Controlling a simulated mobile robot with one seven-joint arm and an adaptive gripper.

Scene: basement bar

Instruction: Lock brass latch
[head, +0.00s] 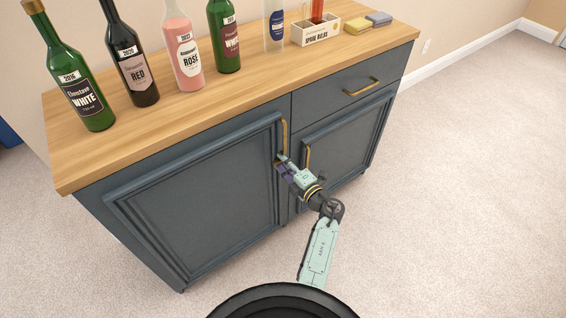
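The dark blue-grey cabinet has a large left door (200,195) and a smaller right door (345,148); both look closed. A brass vertical handle (284,134) is at the left door's upper right edge, and another brass handle (308,157) is on the right door. My gripper (281,159) is at the left door's right edge, by the lower end of its handle. Its fingers are small and partly hidden, so whether they are open or touching brass is unclear. I cannot make out a separate brass latch; the gripper covers part of this area.
Several bottles, including a white wine bottle (78,85) and a rosé bottle (184,50), stand on the wooden top (160,120). A labelled box (316,33) and sponges (368,23) sit farther right. Carpet (450,190) around the cabinet is clear.

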